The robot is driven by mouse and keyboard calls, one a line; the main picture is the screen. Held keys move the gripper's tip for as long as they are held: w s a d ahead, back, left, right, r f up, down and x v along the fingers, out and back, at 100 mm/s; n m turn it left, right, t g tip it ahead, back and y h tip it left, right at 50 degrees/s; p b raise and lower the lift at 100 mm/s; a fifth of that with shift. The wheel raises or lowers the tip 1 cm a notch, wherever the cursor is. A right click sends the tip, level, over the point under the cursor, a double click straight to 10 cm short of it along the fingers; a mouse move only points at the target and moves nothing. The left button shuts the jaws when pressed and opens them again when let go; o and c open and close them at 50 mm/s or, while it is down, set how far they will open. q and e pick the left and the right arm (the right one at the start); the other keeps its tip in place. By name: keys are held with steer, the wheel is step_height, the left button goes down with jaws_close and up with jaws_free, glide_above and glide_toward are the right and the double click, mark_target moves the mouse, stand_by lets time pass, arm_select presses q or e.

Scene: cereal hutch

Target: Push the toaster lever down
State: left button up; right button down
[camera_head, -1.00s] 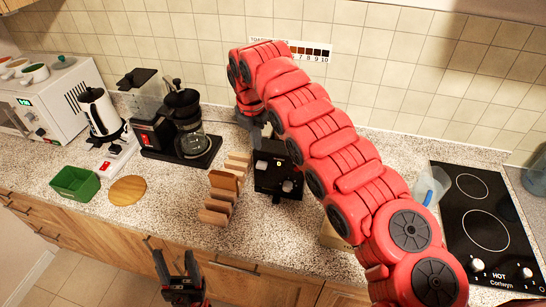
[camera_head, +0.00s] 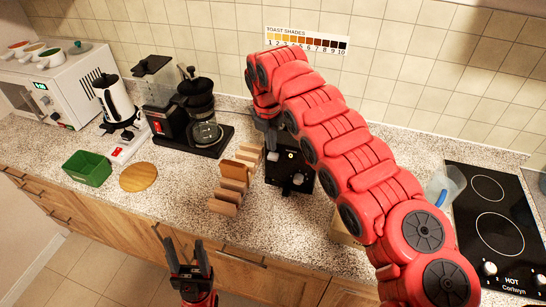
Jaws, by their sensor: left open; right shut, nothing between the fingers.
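The black toaster (camera_head: 289,172) stands on the counter in the middle of the head view, with light knobs on its front. My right arm arches over it and hides its right and back parts. My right gripper (camera_head: 270,140) points down at the toaster's upper left edge; it is shut with nothing held, and its fingertips are partly hidden. I cannot tell whether it touches the lever, which I cannot make out. My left gripper (camera_head: 187,267) is open and empty, low in front of the counter's edge.
A wooden rack (camera_head: 236,182) stands close to the toaster's left. A coffee maker (camera_head: 203,128), a kettle (camera_head: 115,100), a green tray (camera_head: 87,168) and a round board (camera_head: 138,177) are further left. A cooktop (camera_head: 497,220) and a clear jug (camera_head: 444,186) are at the right.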

steer(key=shift+w+f, duration=0.1)
steer(key=shift+f, duration=1.1)
